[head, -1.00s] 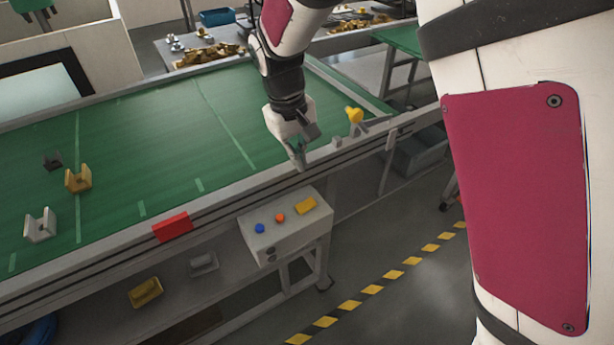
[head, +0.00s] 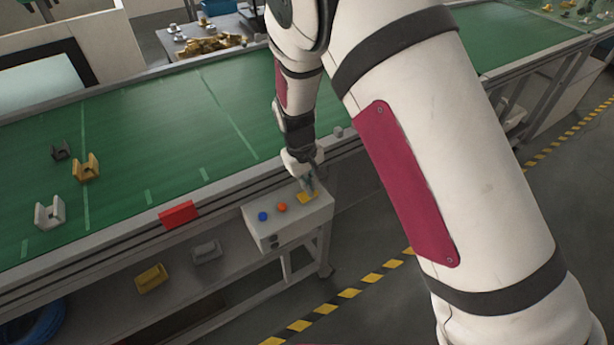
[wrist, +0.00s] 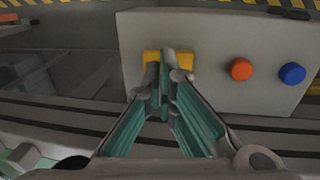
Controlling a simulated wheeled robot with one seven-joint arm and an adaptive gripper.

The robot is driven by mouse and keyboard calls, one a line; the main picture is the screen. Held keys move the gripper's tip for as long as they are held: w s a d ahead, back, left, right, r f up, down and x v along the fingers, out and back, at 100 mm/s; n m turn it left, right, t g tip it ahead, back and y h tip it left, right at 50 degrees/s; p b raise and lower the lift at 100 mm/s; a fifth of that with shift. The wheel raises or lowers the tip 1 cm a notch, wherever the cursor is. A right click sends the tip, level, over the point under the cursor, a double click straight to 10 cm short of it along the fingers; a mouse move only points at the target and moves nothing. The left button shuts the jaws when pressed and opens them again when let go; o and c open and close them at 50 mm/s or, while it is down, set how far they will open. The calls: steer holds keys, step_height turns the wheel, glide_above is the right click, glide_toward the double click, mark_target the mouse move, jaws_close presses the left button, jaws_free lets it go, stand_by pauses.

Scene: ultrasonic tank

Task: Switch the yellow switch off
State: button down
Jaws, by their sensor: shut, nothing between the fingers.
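The yellow switch (head: 306,198) sits on top of a light grey control box (head: 290,225), at its right end in the head view. In the wrist view the switch (wrist: 181,60) is partly hidden behind my fingertips. My gripper (head: 309,185) is shut and empty, with its fingers pointing at the switch. The tilt of the switch is not clear.
An orange button (head: 282,208) and a blue button (head: 263,216) share the box top. A red block (head: 179,214) is on the conveyor's front edge. The green conveyor (head: 160,130) lies behind the box and carries several U-shaped parts. Floor in front of the box is open.

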mark_target(300, 198)
steer(key=shift+f, duration=0.15)
steer(key=shift+w+d+f+y+b, duration=0.3)
steer(key=shift+f+y+b, duration=0.15)
steer(key=shift+b, duration=0.4)
steer(key=shift+s+a+r, duration=0.1)
steer(key=shift+s, duration=0.15)
steer(key=shift+g, duration=0.3)
steer(key=shift+s+a, duration=0.1)
steer(key=shift+s+a+p, duration=0.4)
steer(key=shift+s+a, duration=0.15)
steer(key=shift+a, duration=0.15)
step_height(300, 198, up, 14)
steer(key=shift+a+r+p, duration=0.15)
steer(key=shift+a+p, duration=0.2)
steer(key=shift+a, duration=0.1)
